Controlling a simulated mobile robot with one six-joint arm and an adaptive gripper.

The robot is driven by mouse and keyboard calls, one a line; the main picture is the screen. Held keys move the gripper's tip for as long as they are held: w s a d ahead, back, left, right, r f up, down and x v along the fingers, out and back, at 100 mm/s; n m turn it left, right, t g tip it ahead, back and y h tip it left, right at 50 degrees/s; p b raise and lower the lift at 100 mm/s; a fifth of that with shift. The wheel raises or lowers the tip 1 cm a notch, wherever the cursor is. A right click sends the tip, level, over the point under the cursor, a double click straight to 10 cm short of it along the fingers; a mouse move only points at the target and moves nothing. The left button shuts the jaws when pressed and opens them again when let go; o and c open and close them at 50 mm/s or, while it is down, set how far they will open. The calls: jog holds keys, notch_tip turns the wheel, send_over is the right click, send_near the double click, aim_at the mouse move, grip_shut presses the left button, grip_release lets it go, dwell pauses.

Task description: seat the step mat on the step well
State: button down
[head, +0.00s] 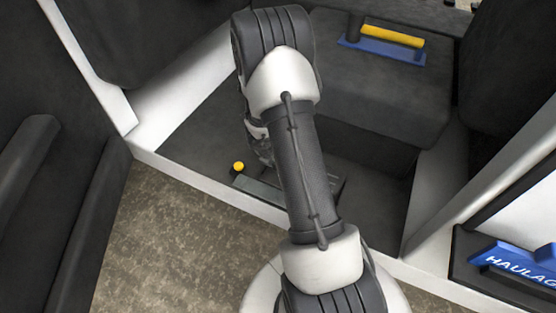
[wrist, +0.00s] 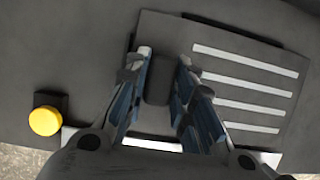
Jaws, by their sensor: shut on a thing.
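The step mat (wrist: 245,88) is a grey plate with several pale stripes, seen in the wrist view. My gripper (wrist: 160,72) is shut on a dark upright grip (wrist: 158,88) at the mat's left part, between its blue-sided fingers. In the head view the mat (head: 262,192) shows low over the cab floor, partly hidden behind my arm, and my gripper (head: 262,152) is mostly hidden there. Black slivers, apparently the step well (wrist: 235,31), show past the mat's upper edge. The mat covers most of it, and I cannot tell whether they touch.
A yellow knob (head: 238,167) on a dark block stands left of the mat. A pale sill (head: 210,187) runs along the front. A seat base (head: 375,90) carries a blue tray with a yellow handle (head: 392,35). A blue HAULAGE item (head: 515,262) is at right.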

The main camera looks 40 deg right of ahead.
jog(key=shift+f, duration=0.35)
dwell(0.7)
jog(key=c, duration=1.7)
grip_release()
jog(key=shift+a+r, duration=0.1)
jog(key=shift+r, duration=0.1)
jog(key=shift+p+v, duration=0.85)
jog(key=shift+v, duration=0.65)
jog(key=shift+o, duration=0.2)
